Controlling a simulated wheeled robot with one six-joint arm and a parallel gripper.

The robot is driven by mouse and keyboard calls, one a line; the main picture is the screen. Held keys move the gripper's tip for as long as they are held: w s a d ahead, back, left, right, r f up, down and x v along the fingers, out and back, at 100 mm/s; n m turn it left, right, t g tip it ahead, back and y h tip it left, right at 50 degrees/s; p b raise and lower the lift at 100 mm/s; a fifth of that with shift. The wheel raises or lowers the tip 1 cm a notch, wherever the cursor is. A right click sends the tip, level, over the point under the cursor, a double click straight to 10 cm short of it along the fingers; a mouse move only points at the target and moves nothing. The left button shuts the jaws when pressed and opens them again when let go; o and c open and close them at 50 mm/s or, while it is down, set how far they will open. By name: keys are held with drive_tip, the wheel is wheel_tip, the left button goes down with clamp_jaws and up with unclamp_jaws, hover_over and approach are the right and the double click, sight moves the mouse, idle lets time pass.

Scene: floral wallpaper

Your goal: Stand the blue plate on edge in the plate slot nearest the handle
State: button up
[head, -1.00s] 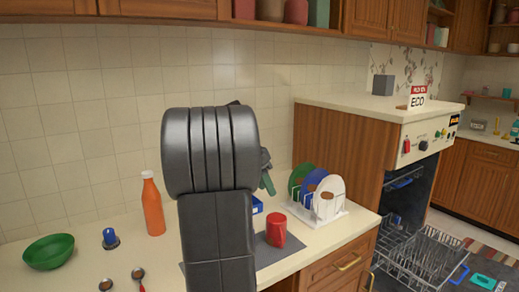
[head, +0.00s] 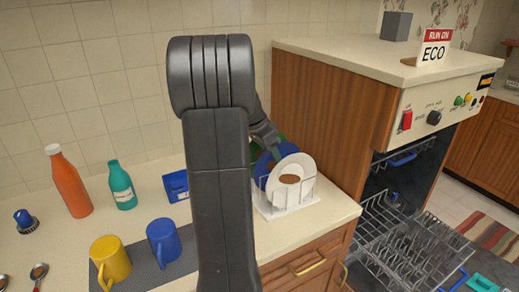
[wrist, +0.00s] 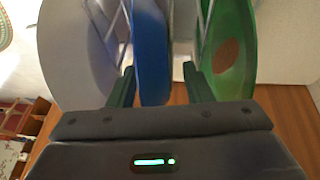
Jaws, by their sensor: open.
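The blue plate (head: 262,165) stands on edge in a white rack (head: 289,210) on the counter, behind a white plate (head: 291,179). In the wrist view, the blue plate (wrist: 151,50) is between the two fingers of my gripper (wrist: 159,86). The fingers are apart, with a gap on the blue plate's right; contact on its left is unclear. My gripper also shows at the rack in the head view (head: 274,148), partly hidden. The dishwasher's pulled-out wire rack (head: 412,243) has rows of tines; a blue handle (head: 456,279) shows at its front.
The white plate (wrist: 80,50) and a green plate (wrist: 232,50) stand close on either side. A yellow mug (head: 110,262), a blue mug (head: 164,242) and two bottles stand left of my arm. The dishwasher's wooden side (head: 318,120) rises behind the dish rack.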

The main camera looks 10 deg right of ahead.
drive_tip(key=shift+f, duration=0.2)
clamp_jaws()
drive_tip(key=shift+r+p, duration=0.95)
drive_tip(key=shift+r, duration=0.65)
wheel_tip(320, 180, up, 10)
drive_tip(key=p, duration=0.6)
drive_tip(key=shift+p, duration=0.4)
idle(0.6)
